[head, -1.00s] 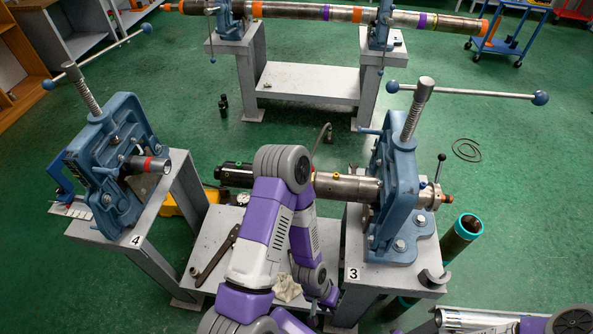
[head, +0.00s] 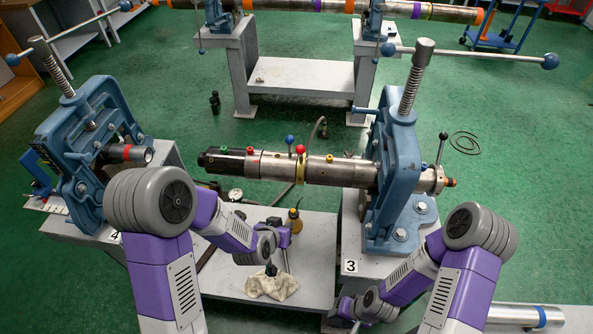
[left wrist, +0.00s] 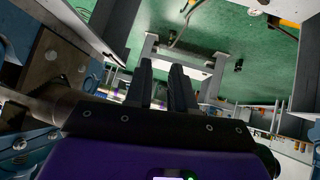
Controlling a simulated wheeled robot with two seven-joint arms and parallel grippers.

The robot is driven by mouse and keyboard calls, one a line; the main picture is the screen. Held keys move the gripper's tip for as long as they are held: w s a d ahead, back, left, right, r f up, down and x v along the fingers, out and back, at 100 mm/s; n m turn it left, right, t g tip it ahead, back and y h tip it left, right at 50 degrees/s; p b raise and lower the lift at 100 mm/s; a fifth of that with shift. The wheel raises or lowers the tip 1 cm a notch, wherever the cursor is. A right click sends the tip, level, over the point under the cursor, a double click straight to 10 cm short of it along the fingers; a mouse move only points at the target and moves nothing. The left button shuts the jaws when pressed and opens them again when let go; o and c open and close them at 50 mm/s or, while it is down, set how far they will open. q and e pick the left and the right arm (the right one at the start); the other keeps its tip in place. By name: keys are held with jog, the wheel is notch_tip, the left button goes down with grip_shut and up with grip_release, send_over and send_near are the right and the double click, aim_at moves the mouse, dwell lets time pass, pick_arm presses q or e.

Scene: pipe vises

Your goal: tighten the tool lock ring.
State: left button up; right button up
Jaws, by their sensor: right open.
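The steel tool (head: 330,170) lies level, clamped in the blue vise (head: 398,165) on stand 3. It has a black left section and small red, blue and yellow knobs. A ring (head: 433,180) with an upright black-knobbed lever sits at its right end, beyond the vise; I cannot tell for sure that it is the lock ring. My left gripper (head: 271,269) is low over the bench, below and apart from the tool. In the left wrist view its dark fingers (left wrist: 163,85) stand apart with nothing between. My right gripper (head: 340,310) is low near stand 3, partly hidden.
A white cloth (head: 271,286) and an amber bottle (head: 294,221) are on the low shelf. A second blue vise (head: 85,150) holds a short pipe at left. Another stand (head: 235,75) carries a long pipe behind. A hose (head: 305,155) hangs behind the tool.

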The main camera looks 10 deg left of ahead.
pick_arm(q)
jog(key=w+d+r+m+t+b, duration=0.1)
jog(key=w+d+r+t+b, duration=0.1)
jog(key=w+r+t+b, duration=0.45)
jog(key=t+b, duration=0.1)
jog(key=t, duration=0.1)
send_near(300, 157)
jog(key=w, duration=0.4)
jog(key=shift+m+h, duration=0.3)
jog(key=shift+m, duration=0.1)
jog(key=shift+w+d+b, duration=0.15)
jog(key=shift+w+d, duration=0.15)
jog(key=shift+w, duration=0.8)
jog(key=shift+w+d+b, duration=0.15)
jog(key=shift+w+d, duration=0.15)
jog(key=shift+w, duration=0.8)
jog(key=shift+w+d+b, duration=0.15)
jog(key=shift+w+d, duration=0.15)
jog(key=shift+w, duration=0.8)
pick_arm(e)
notch_tip(300, 157, down, 10)
jog(key=shift+f, duration=0.2)
pick_arm(q)
grip_shut()
